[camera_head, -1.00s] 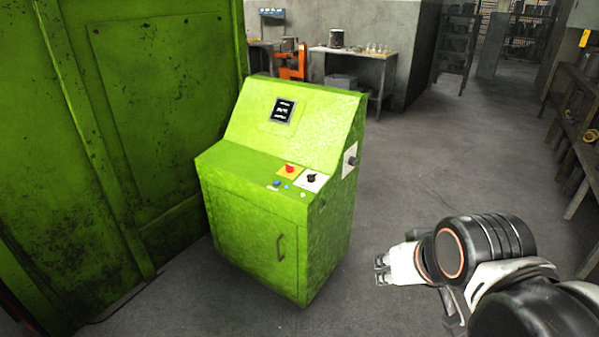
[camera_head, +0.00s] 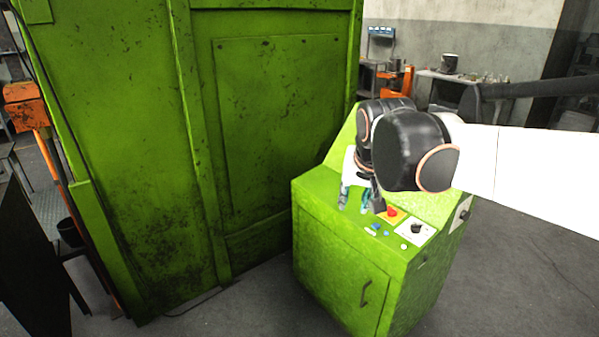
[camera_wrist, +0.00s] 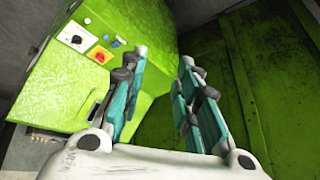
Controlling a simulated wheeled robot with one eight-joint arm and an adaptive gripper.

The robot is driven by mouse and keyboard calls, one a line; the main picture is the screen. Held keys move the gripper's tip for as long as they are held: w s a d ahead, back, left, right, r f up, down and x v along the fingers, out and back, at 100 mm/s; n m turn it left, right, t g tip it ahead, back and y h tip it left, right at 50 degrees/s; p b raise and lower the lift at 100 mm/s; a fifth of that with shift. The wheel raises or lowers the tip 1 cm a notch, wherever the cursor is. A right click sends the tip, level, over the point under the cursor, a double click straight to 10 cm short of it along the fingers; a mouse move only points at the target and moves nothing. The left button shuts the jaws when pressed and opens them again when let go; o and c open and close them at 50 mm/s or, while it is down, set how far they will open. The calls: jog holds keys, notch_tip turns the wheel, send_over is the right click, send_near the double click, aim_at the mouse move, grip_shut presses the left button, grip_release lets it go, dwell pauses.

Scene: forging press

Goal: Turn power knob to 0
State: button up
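A green control cabinet (camera_head: 340,262) has a black rotary knob (camera_head: 416,229) on a white plate at the right of its ledge. A second dark knob (camera_head: 465,214) sits on a white plate on its right side; I cannot tell which is the power knob or read their marks. The ledge knob also shows in the wrist view (camera_wrist: 76,39), left of the fingers. My gripper (camera_head: 355,208) hangs over the left part of the ledge, left of the knobs. In the wrist view its teal fingers (camera_wrist: 163,58) are apart, with nothing between them.
A red knob (camera_head: 392,212) on a yellow plate and several small buttons (camera_head: 374,228) lie between my gripper and the ledge knob. A large green machine wall (camera_head: 270,130) stands close on the left. My arm hides the cabinet's sloped screen. The floor at right is open.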

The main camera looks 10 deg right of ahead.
jog(key=w+d+m+g+p, duration=0.1)
jog(key=w+d+m+p, duration=0.1)
jog(key=w+d+m, duration=0.5)
jog(key=m+g+p, duration=0.4)
jog(key=m+p, duration=0.1)
jog(key=m, duration=0.4)
send_over(419, 224)
jog(key=s, duration=0.2)
notch_tip(419, 224, down, 17)
jog(key=shift+y, duration=0.4)
jog(key=f+b, duration=0.1)
jog(key=f, duration=0.3)
jog(key=w+f+b, duration=0.1)
jog(key=f+b, duration=0.1)
jog(key=f, duration=0.2)
jog(key=f+b, duration=0.1)
jog(key=f, duration=0.4)
jog(key=shift+w, duration=0.4)
grip_shut()
